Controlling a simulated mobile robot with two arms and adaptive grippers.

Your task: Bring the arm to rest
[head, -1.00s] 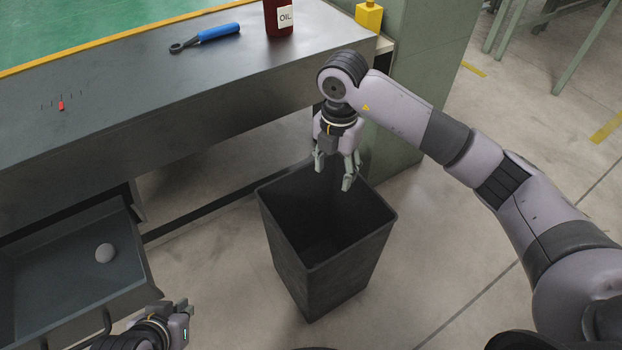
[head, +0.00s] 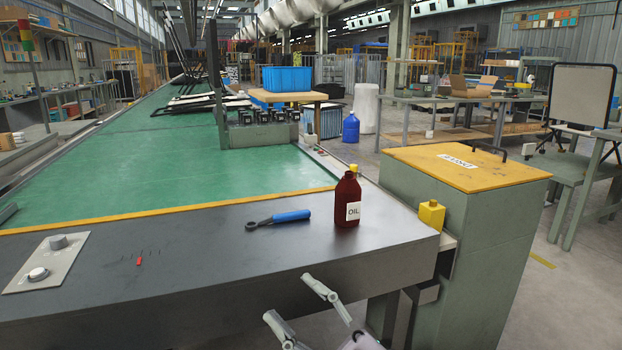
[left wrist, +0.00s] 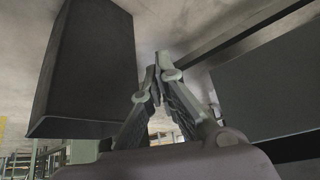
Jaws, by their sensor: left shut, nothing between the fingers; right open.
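My right gripper (head: 288,298) is at the bottom of the head view, in front of the grey bench's front edge. Its two fingers are spread apart and nothing is between them. Only the fingers and a bit of the hand show; the rest of the right arm is out of the picture. My left gripper (left wrist: 155,80) shows in the left wrist view, its fingers closed together and empty. The dark bin (left wrist: 90,65) stands to the left of it in that view, apart from the fingers. The left arm is not in the head view.
A green cabinet with a yellow lid (head: 465,165) stands at the bench's right end. Open floor (head: 580,285) lies farther right.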

